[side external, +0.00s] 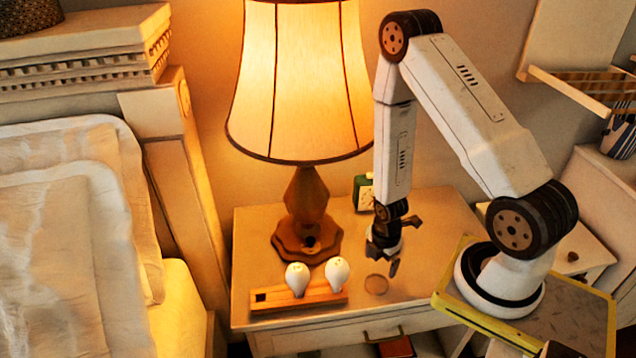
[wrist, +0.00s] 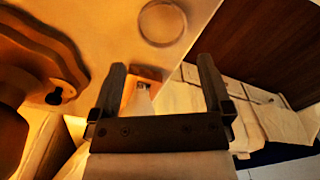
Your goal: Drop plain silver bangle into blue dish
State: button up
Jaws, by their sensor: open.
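A thin round ring, which looks like the plain silver bangle (side external: 376,284), lies flat on the nightstand top (side external: 350,240), right of a small wooden stand. It also shows as a pale ring at the top of the wrist view (wrist: 162,22). My gripper (side external: 385,260) is open and empty, pointing down above the nightstand, close to the bangle. In the wrist view its two dark fingers (wrist: 161,64) are spread apart, and the bangle lies beyond their tips, not between them. I cannot make out a blue dish in either view.
A lit lamp (side external: 300,80) with a wooden base stands left of my gripper. The wooden stand (side external: 325,294) holds two white rounded pieces near the front edge. A small green box (side external: 363,193) sits behind. The bed (side external: 70,250) is at left.

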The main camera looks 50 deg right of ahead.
aim_at(376, 286)
jog(key=shift+f, duration=1.15)
jog(key=shift+f, duration=0.15)
jog(key=shift+s+a+f, duration=0.1)
jog(key=shift+f, duration=2.35)
jog(key=c, duration=1.1)
jog(key=shift+r, duration=0.2)
jog(key=shift+r, duration=4.8)
